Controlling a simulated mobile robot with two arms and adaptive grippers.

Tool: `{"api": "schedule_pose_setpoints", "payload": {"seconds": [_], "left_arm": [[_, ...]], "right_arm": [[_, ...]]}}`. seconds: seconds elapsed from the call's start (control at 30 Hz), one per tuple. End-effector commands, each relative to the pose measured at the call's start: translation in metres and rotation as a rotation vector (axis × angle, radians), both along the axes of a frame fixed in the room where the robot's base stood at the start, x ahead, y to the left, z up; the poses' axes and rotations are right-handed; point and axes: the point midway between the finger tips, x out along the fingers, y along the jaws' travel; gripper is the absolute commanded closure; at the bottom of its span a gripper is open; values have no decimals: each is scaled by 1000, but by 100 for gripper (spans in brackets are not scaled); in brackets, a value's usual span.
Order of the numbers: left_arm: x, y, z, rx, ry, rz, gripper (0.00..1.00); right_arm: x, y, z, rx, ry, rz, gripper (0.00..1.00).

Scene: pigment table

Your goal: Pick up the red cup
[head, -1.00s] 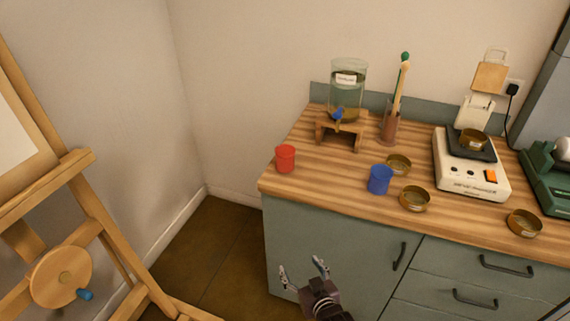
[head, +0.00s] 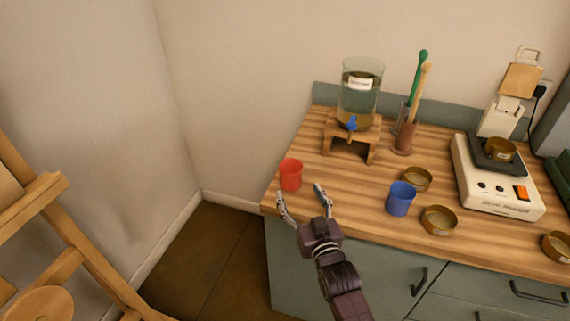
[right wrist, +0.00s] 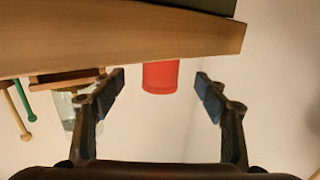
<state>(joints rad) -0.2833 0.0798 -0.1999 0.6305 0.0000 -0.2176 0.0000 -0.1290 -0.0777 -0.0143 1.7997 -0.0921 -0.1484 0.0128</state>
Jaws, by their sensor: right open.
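The red cup (head: 291,175) stands upright near the left front corner of the wooden worktop (head: 345,208) in the head view. My right gripper (head: 301,200) is open and empty at the front edge of the worktop, just in front of the cup. Its fingers are spread and do not appear to touch the cup. In the right wrist view, the red cup (right wrist: 160,77) shows between and beyond the two open fingers (right wrist: 162,84), with part of it hidden by the worktop edge. My left gripper is not in view.
A blue cup (head: 401,198) and brass bowls (head: 439,220) stand right of the red cup. A glass dispenser (head: 360,95) on a wooden stand (head: 349,150) is behind. A scale (head: 495,180) stands farther right. A wooden easel (head: 70,245) is at left.

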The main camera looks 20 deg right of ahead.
Motion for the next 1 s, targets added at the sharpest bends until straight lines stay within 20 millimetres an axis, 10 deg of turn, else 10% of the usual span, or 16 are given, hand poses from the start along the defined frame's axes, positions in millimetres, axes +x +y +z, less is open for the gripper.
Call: {"api": "schedule_pose_setpoints", "payload": {"seconds": [0.53, 1.0], "left_arm": [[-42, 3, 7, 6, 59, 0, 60], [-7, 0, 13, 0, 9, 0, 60]], "right_arm": [[45, 1, -4, 0, 2, 0, 33], [78, 1, -10, 0, 3, 1, 33]]}}
